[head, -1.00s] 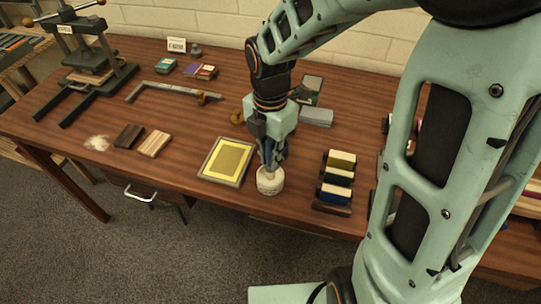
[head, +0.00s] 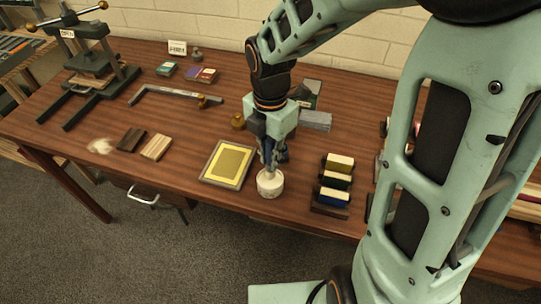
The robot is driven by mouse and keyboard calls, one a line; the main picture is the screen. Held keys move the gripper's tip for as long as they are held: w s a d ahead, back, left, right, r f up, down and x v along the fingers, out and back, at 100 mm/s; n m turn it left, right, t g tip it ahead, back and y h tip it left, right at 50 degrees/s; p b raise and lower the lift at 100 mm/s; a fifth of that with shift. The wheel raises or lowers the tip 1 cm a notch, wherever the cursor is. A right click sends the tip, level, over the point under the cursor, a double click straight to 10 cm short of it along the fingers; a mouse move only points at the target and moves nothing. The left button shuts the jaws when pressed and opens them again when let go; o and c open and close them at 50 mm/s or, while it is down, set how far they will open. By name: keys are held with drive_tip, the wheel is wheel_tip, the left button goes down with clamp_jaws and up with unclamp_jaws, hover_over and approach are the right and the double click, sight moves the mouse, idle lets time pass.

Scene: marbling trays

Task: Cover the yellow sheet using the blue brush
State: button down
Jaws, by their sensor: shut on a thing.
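The yellow sheet (head: 230,164) lies flat in a shallow grey tray (head: 207,178) near the table's front edge, left of my gripper. My gripper (head: 271,158) points down just right of the tray, above a round white pot (head: 270,187). It is shut on a slim blue thing that appears to be the blue brush (head: 283,152), mostly hidden by the fingers. The lower end of what I hold is at the pot's mouth; I cannot tell whether it is inside or just above.
A dark rack (head: 328,210) with several coloured blocks stands right of the pot. A dark block (head: 130,139) and a striped wooden block (head: 156,147) lie left of the tray. A press (head: 85,60) stands at the back left. My arm hides much of the right side.

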sight(271, 139)
drive_tip(key=shift+r+p, duration=2.1)
drive_tip(key=shift+r, duration=0.4)
drive_tip(key=shift+f, duration=0.1)
